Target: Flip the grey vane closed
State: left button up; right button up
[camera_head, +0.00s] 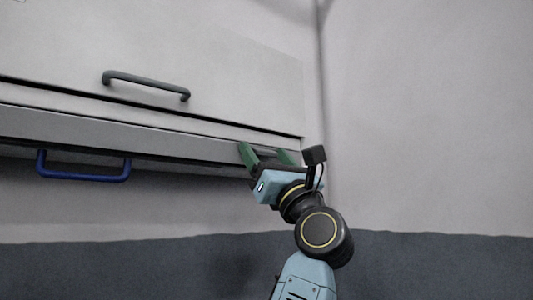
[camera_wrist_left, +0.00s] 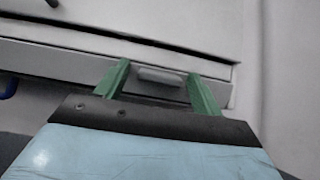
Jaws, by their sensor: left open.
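A light grey panel, which looks like the vane (camera_head: 100,128), runs as a narrow strip below the cabinet door. A small grey handle (camera_wrist_left: 160,76) is on its face near the right end. My left gripper (camera_head: 266,155) is open at this end, with its two green fingers pointing up at the panel. In the left wrist view the handle lies between the fingers, with a gap on each side. I cannot tell whether the fingers touch the panel. My right gripper is not in view.
A pale cabinet door (camera_head: 220,75) with a dark grey-green handle (camera_head: 146,85) is above the panel. A blue handle (camera_head: 84,177) hangs below the panel at the left. A bare wall (camera_head: 430,120) stands at the right. The space below the cabinet looks clear.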

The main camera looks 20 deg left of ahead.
pick_arm(q)
jog(key=shift+c, duration=0.5)
jog(key=c, duration=0.9)
jog(key=r+g+h+p, duration=0.1)
jog(key=p, duration=0.1)
jog(key=g+h+p, duration=0.1)
jog(key=p, duration=0.2)
jog(key=shift+w+a+r, duration=0.1)
jog(key=shift+a+r, duration=0.05)
jog(key=shift+r, duration=0.25)
jog(key=shift+a+g+h+p, duration=0.1)
jog(key=shift+g+h+p, duration=0.4)
jog(key=shift+h, duration=0.3)
jog(key=shift+w, duration=0.1)
jog(key=shift+f, duration=0.1)
jog(key=o, duration=1)
